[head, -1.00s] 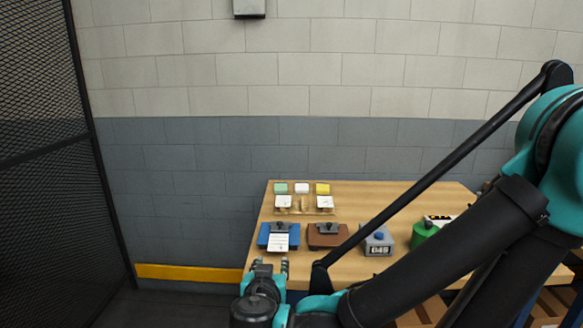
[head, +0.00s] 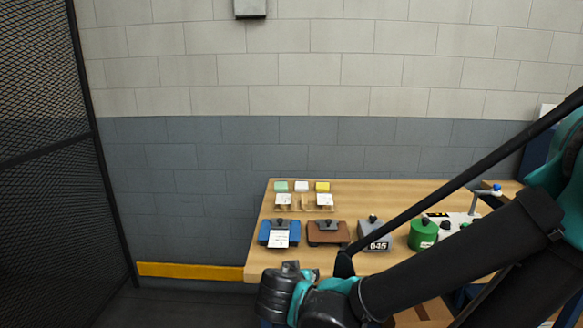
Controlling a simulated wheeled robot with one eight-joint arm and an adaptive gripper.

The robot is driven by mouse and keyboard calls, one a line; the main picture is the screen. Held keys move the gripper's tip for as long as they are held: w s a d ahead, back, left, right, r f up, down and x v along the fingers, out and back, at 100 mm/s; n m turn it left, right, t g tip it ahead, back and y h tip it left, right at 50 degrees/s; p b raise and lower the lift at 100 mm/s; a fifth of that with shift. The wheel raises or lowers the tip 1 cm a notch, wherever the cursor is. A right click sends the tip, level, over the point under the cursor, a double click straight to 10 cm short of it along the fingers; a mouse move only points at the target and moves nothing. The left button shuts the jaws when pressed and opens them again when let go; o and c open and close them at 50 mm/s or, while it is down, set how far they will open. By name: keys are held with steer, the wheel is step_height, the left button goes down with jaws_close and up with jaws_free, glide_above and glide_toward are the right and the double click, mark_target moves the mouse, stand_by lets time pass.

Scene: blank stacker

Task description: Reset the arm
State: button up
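My arm crosses the right side of the head view, teal and black. Its wrist (head: 300,296) is low in the picture, in front of the table's near left edge. My gripper's fingers do not show clearly; the wrist housing or the picture's lower edge hides them, so I cannot see whether it holds anything.
A wooden table (head: 385,198) carries green, white and yellow blocks, a blue device (head: 265,235) with a white card, a brown device (head: 328,233), a grey block marked 045 (head: 375,236) and a green round item (head: 422,235). A mesh fence (head: 40,150) stands left.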

steer(key=s+d+f+g+y, duration=0.1)
steer(key=d+f+g, duration=0.2)
steer(key=d+f, duration=0.2)
steer(key=s+d+f+g+y, duration=0.1)
steer(key=d+f+g, duration=0.2)
steer(key=d, duration=0.8)
steer(key=shift+f+g+y, duration=0.3)
steer(key=shift+f+y, duration=0.1)
steer(key=shift+f, duration=0.7)
steer(key=shift+o, duration=0.5)
steer(key=shift+s+d, duration=0.1)
